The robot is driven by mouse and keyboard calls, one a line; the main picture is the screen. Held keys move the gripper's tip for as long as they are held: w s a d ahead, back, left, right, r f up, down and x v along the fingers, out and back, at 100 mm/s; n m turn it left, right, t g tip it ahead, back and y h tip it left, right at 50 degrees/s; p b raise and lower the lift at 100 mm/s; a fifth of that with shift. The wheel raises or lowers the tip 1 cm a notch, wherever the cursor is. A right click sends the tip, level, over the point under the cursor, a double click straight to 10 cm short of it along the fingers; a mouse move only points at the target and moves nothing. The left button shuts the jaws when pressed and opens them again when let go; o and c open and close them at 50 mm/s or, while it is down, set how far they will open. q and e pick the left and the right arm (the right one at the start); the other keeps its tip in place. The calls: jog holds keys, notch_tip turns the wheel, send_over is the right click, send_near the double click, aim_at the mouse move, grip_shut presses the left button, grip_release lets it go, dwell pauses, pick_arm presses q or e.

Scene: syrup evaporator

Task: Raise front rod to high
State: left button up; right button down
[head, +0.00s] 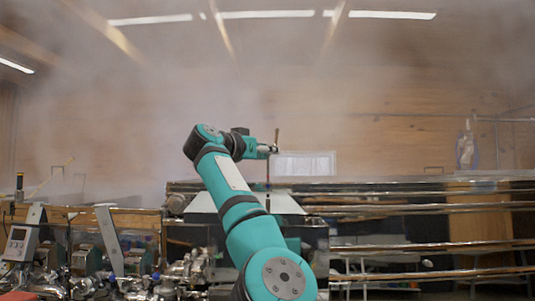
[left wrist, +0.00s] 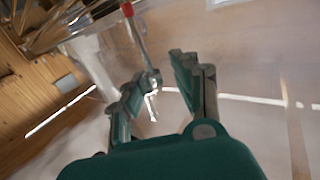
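A thin upright rod (head: 268,170) stands above the evaporator pan, just under my left gripper, in the middle of the head view. In the left wrist view the rod (left wrist: 138,40) has a red band and a grey shaft, and its end reaches to the tip of the left-hand finger. My left gripper (head: 270,149) is at the end of the teal arm, raised at the rod's top. In the left wrist view the left gripper (left wrist: 163,76) has its fingers apart, with a gap between them. Whether a finger touches the rod is unclear. My right gripper is not in view.
Long metal rails (head: 430,208) run across the right. The metal evaporator pan (head: 285,204) lies behind my arm. Cluttered metal fittings and a grey display box (head: 20,242) fill the lower left. Steam hazes the air above, which looks free of objects.

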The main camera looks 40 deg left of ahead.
pick_arm(q)
jog(key=shift+d, duration=0.15)
jog(key=shift+d, duration=0.1)
jog(key=s+d, duration=0.1)
jog(key=s, duration=1.1)
jog(key=shift+d, duration=0.1)
jog(key=shift+w, duration=0.1)
